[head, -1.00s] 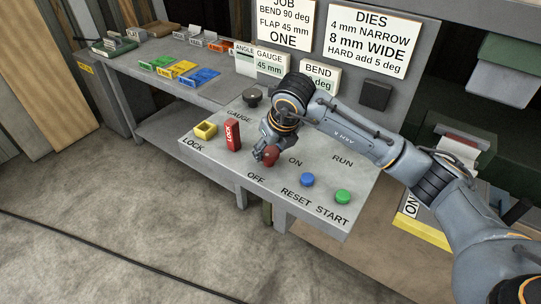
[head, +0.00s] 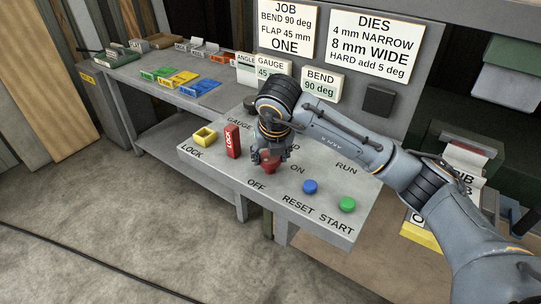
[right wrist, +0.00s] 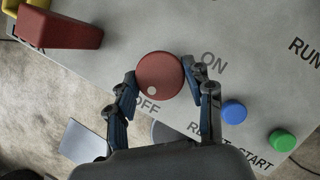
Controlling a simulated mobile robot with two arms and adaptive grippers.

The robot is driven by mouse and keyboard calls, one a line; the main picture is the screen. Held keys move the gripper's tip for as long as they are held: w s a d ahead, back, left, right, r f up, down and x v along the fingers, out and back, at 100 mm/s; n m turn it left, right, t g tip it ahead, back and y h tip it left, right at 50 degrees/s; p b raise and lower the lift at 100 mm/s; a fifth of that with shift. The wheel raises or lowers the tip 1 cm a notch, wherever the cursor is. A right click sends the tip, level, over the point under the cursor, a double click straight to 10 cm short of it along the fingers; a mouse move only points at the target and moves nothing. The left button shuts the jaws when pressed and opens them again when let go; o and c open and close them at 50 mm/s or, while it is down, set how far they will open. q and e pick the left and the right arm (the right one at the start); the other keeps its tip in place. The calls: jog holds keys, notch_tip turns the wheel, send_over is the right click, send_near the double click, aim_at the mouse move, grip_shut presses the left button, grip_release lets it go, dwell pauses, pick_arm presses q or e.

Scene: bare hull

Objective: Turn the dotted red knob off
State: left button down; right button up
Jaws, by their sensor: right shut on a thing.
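The red knob (head: 268,169) sits on the sloped grey panel, partly covered by my right gripper in the head view. In the right wrist view the round red knob (right wrist: 161,72) shows from above. Its pale dot is near the rim on the side toward the OFF label (right wrist: 148,107); the ON label (right wrist: 213,60) lies to its right. My right gripper (head: 268,158) has its fingers on either side of the knob, shut on it, and these also show in the wrist view (right wrist: 159,76). My left gripper is not in view.
A blue button (head: 310,187) and a green button (head: 347,204) stand to the right of the knob. The panel's front strip (head: 235,178) is clear.

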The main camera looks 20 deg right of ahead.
jog(key=shift+f, duration=0.1)
jog(key=o, duration=1.1)
jog(key=shift+o, duration=0.2)
jog(key=shift+r, duration=0.3)
jog(key=v, duration=1.1)
jog(key=shift+s+r, duration=0.15)
jog(key=shift+r, duration=0.1)
